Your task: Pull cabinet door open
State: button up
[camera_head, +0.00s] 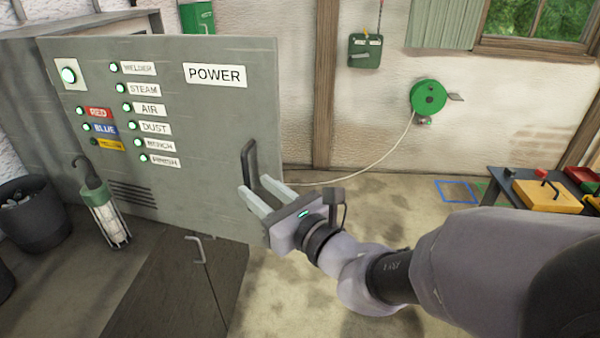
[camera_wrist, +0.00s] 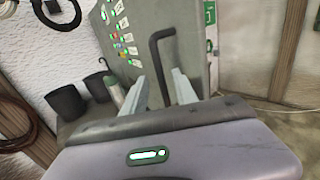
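The grey cabinet door (camera_head: 215,125) carries a POWER label, several smaller labels and green lamps. Its dark bent handle (camera_head: 249,165) stands upright near the right edge. The door (camera_wrist: 190,50) and handle (camera_wrist: 154,60) also show in the wrist view. My gripper (camera_head: 262,198) is open in front of the door at the handle's lower part. In the wrist view, the handle's lower end lies between the two pale fingers of my gripper (camera_wrist: 162,92). I cannot tell whether either finger touches it, or whether the door stands ajar.
A dark bin (camera_head: 38,220) stands at far left. A dark panel with a grey handle (camera_head: 200,250) is below. A table (camera_head: 510,185) stands at right. Floor between is largely clear.

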jog(key=b+v, duration=1)
jog(key=v, duration=0.2)
jog(key=shift+s+d, duration=0.25)
jog(key=shift+s, duration=0.05)
jog(key=shift+r, duration=0.1)
